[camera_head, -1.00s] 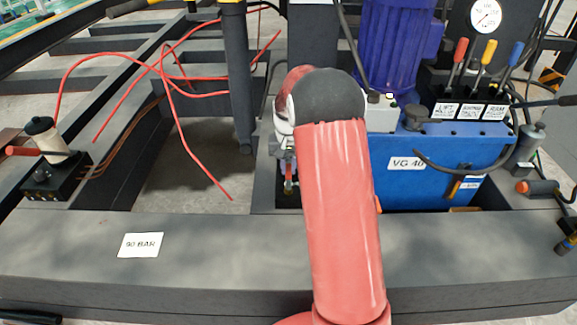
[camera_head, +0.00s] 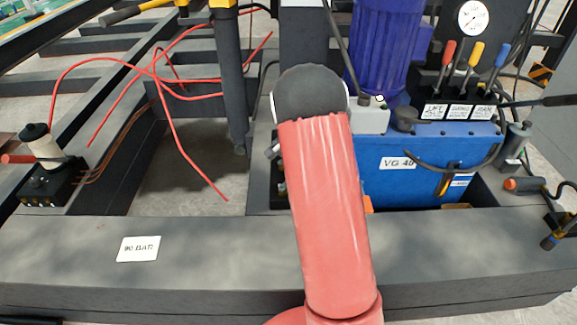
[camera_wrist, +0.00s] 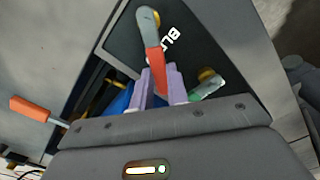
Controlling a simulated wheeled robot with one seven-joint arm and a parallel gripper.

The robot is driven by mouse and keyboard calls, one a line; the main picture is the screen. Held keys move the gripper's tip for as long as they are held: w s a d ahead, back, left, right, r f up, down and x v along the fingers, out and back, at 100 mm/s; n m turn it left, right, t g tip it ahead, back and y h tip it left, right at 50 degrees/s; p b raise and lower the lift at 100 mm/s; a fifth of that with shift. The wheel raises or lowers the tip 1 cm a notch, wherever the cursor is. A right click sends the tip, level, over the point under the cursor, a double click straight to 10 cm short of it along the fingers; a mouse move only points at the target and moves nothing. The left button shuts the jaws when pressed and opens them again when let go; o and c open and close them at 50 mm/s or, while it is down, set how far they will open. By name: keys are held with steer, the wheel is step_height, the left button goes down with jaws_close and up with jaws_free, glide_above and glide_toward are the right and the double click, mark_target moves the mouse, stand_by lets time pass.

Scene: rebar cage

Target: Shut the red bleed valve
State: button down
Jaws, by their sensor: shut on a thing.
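The red bleed valve's lever (camera_wrist: 154,62) shows in the wrist view, red along its shank with a grey rounded end at the top. It stands over a dark plate with white lettering that begins "BL" (camera_wrist: 172,38). My gripper (camera_wrist: 160,76) has its two lavender fingers on either side of the lever's lower red part, shut on it.
A green-handled fitting (camera_wrist: 207,88) sits close right of my fingers. An orange handle (camera_wrist: 30,108) lies at left. The blue power pack (camera_head: 425,165) with three levers stands right of my arm. Loose red hoses (camera_head: 175,130) hang at left over a frame gap.

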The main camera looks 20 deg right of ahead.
steer(key=s+m+p, duration=0.1)
steer(key=m, duration=0.1)
steer(key=s+m+p, duration=0.1)
steer(key=m, duration=0.1)
steer(key=shift+d+r+m, duration=0.15)
steer(key=shift+d+m, duration=0.15)
steer(key=shift+d, duration=0.1)
steer(key=s+m+p, duration=0.1)
steer(key=m, duration=0.1)
steer(key=s+m+p, duration=0.1)
steer(key=m, duration=0.1)
steer(key=shift+s+a+m+p, duration=0.15)
steer(key=shift+s+m+p, duration=0.4)
steer(key=shift+m, duration=0.55)
steer(key=c, duration=1.4)
jaws_free()
steer(key=shift+o, duration=0.2)
step_height(320, 180, up, 8)
steer(key=p, duration=0.1)
steer(key=shift+f, duration=0.25)
